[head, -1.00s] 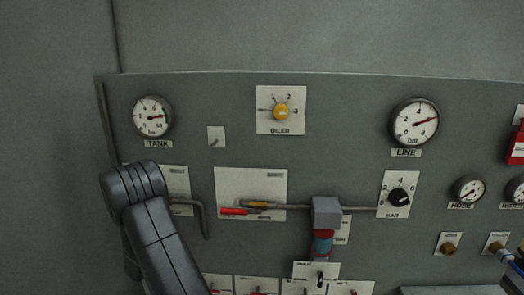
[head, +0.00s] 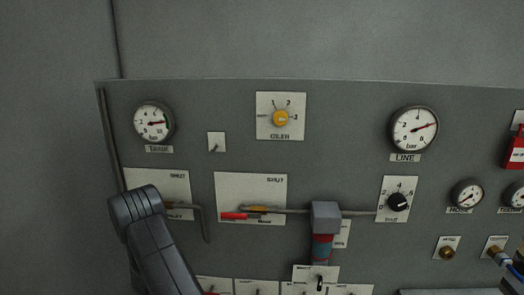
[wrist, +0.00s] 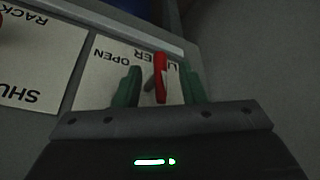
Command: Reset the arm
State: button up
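My gripper (wrist: 160,90) shows in the wrist view with its two green fingers spread apart. A red lever (wrist: 160,75) stands between the fingers, with a gap on either side. It rises in front of a white plate (wrist: 103,68) whose lettering appears upside down and reads OPEN, with another word partly covered. My dark arm (head: 150,235) shows at the lower left of the head view. The gripper itself is outside the head view.
A grey panel (head: 345,105) carries a tank gauge (head: 153,122), a line gauge (head: 414,129), a yellow oiler knob (head: 280,118) and a black knob (head: 398,202). A red-handled lever (head: 238,216) and a pipe cross its middle. Bare wall (head: 300,40) lies above.

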jog(key=x, duration=0.3)
jog(key=shift+f+p, duration=0.15)
jog(key=shift+p, duration=0.2)
jog(key=shift+w, duration=0.2)
jog(key=shift+d+y+b, duration=0.1)
jog(key=shift+y+b, duration=0.2)
jog(key=shift+b, duration=0.1)
jog(key=shift+t, duration=0.3)
jog(key=shift+y+b, duration=0.3)
jog(key=shift+b, duration=0.05)
jog(key=y+b, duration=0.1)
jog(key=b, duration=0.1)
jog(key=shift+s+f+b, duration=0.1)
jog(key=shift+f+b, duration=0.1)
jog(key=shift+b, duration=0.65)
jog(key=y+b, duration=0.1)
jog(key=b, duration=0.3)
jog(key=m+y+b, duration=0.1)
jog(key=y+b, duration=0.1)
jog(key=b, duration=0.2)
jog(key=shift+a, duration=0.25)
jog(key=y+b, duration=0.1)
jog(key=b, duration=0.1)
jog(key=shift+r+t+b, duration=0.2)
jog(key=shift+t+b, duration=0.1)
jog(key=shift+b, duration=0.05)
